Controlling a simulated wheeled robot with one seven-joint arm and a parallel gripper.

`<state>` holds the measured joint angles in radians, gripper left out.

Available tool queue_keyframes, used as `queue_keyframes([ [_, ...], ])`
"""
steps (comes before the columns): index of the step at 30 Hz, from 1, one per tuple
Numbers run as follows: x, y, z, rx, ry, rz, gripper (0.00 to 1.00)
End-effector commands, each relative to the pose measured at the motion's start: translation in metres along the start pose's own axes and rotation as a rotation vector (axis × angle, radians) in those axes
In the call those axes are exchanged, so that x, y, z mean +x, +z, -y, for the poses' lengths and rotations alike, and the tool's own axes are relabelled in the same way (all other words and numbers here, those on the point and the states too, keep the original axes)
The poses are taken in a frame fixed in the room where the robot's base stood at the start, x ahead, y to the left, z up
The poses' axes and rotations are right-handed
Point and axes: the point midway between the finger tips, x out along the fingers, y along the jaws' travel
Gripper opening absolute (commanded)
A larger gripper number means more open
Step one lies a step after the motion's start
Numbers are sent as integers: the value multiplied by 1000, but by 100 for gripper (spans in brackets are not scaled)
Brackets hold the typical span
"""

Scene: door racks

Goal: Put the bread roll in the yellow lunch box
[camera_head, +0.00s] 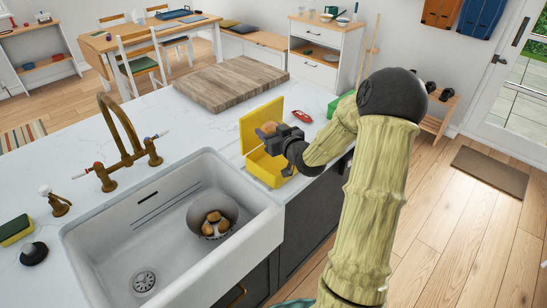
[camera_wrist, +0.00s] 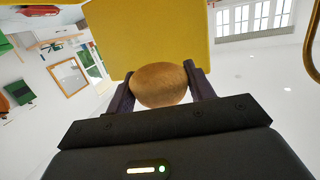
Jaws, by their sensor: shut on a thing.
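The yellow lunch box (camera_head: 252,133) stands open on the white counter to the right of the sink, its lid raised at the back. My gripper (camera_head: 281,133) is over the lunch box, in front of the raised lid. In the wrist view my gripper (camera_wrist: 160,88) is shut on the brown bread roll (camera_wrist: 158,86), one finger on each side. The roll also shows in the head view (camera_head: 268,128), partly hidden by the gripper. The lid (camera_wrist: 150,35) fills the upper middle of the wrist view behind the roll. My gripper and arm hide part of the box's inside.
The sink (camera_head: 110,215) holds a bowl (camera_head: 212,206) with several brown round things. A wooden cutting board (camera_head: 230,82) lies behind the box. A small red object (camera_head: 301,116) lies to the right, near a green thing (camera_head: 340,102). A brass faucet (camera_head: 125,130) stands left.

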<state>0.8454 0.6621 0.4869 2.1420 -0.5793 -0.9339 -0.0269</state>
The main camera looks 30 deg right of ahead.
Motion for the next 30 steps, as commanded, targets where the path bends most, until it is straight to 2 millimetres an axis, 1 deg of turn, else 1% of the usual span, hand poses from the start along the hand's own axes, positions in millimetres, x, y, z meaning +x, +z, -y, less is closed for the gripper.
queue_keyframes([
  [13, 0, 0, 0, 0, 0, 0, 32],
  [16, 0, 4, 0, 1, 0, 1, 32],
  [20, 3, 20, 0, 4, -1, 3, 32],
  [25, 7, 46, 0, 5, -1, 3, 32],
  [27, 8, 54, 0, 2, -1, 2, 32],
  [30, 9, 58, 0, 1, -1, -1, 32],
])
